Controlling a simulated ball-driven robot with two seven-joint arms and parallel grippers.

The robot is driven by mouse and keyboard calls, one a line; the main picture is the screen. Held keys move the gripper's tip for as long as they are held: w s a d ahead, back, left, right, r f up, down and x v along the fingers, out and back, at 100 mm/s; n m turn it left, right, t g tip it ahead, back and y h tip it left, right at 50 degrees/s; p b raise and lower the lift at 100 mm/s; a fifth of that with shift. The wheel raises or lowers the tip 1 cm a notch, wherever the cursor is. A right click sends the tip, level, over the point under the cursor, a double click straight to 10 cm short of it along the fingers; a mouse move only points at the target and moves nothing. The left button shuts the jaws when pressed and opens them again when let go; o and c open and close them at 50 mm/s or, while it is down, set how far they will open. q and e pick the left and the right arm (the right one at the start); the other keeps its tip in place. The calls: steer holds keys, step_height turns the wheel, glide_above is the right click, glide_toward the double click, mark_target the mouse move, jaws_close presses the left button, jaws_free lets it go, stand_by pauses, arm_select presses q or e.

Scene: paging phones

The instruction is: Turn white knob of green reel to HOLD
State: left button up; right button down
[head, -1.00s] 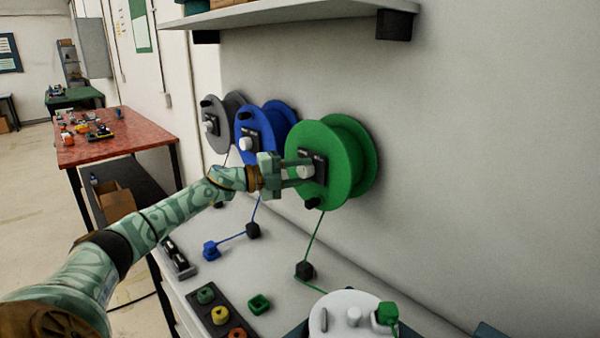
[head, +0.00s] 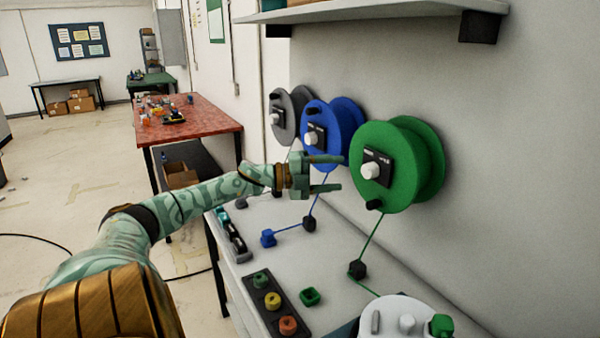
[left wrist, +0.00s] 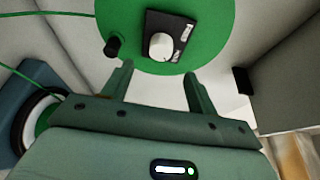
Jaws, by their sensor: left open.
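The green reel (head: 405,186) is mounted on the wall, with a black plate (head: 384,157) on its face. Its white knob (head: 370,171) sticks out from that plate. My left gripper (head: 335,174) is open and empty, to the left of the knob and apart from it. In the left wrist view the white knob (left wrist: 161,46) lies ahead of the open fingers (left wrist: 158,82), roughly between them in line. The plate's labels are too small to read in the head view and blurred in the wrist view. My right gripper is not in view.
The blue reel (head: 342,151) and the grey reel (head: 280,131) sit left of the green one, each with a white knob. Below is a white bench (head: 330,268) with a dark tray of coloured pieces (head: 251,297). A shelf (head: 380,11) hangs above.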

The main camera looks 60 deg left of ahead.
arm_select(q)
steer(key=p+v, duration=0.2)
steer(key=v, duration=0.5)
steer(key=shift+s+a+p, duration=0.2)
steer(key=shift+s+p, duration=0.15)
steer(key=shift+p, duration=0.05)
